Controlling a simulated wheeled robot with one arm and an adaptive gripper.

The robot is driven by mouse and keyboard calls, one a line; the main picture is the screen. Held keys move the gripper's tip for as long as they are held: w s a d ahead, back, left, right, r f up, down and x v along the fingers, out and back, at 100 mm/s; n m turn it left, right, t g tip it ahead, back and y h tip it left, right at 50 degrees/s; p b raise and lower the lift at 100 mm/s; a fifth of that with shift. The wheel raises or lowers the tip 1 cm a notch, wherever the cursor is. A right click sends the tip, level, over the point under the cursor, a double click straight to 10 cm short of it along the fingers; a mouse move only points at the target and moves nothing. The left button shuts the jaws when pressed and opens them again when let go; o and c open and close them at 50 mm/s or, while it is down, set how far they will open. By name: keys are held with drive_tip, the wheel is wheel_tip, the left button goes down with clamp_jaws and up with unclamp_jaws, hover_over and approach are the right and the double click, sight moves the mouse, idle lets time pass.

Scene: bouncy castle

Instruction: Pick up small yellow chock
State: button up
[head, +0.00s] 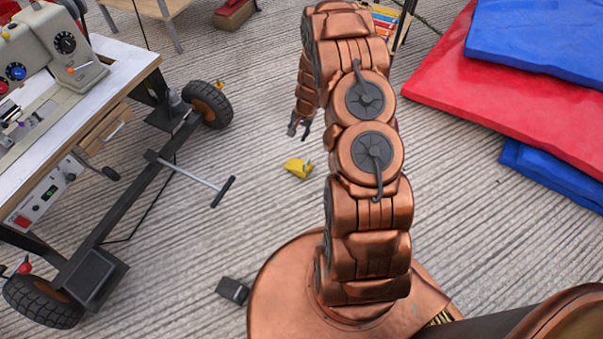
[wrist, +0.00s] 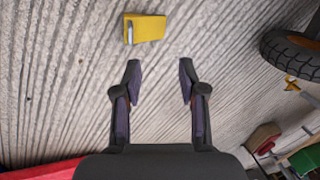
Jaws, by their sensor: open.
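The small yellow chock (head: 298,168) lies on the ridged grey floor, left of my arm in the head view. In the wrist view the yellow chock (wrist: 145,28) is near the top, beyond my fingertips and slightly left of the middle between them. My gripper (head: 299,128) hangs a little above and behind the chock in the head view. In the wrist view my gripper (wrist: 159,75) is open, with nothing between its fingers, and apart from the chock.
A wheeled cart (head: 120,80) with a sewing machine (head: 50,45) stands at the left, its tow handle (head: 222,192) reaching toward the chock. A black block (head: 233,290) lies by my base. Red (head: 450,80) and blue (head: 550,35) mats lie at the right. Floor around the chock is clear.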

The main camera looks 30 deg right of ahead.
drive_tip(key=m+b, duration=0.2)
drive_tip(key=b, duration=0.2)
hover_over(307, 161)
drive_tip(key=s+d+f+x, duration=0.1)
drive_tip(key=s+d+x, duration=0.1)
drive_tip(key=x, duration=1.2)
drive_tip(key=shift+s+f+h, duration=0.2)
drive_tip(key=shift+f+h, duration=0.1)
drive_tip(key=shift+f, duration=0.6)
drive_tip(key=f+b, duration=0.1)
drive_tip(key=f, duration=0.1)
drive_tip(key=f+b, duration=0.2)
drive_tip(key=f, duration=0.1)
drive_tip(key=shift+w+a, duration=0.15)
drive_tip(key=shift+w, duration=0.05)
clamp_jaws()
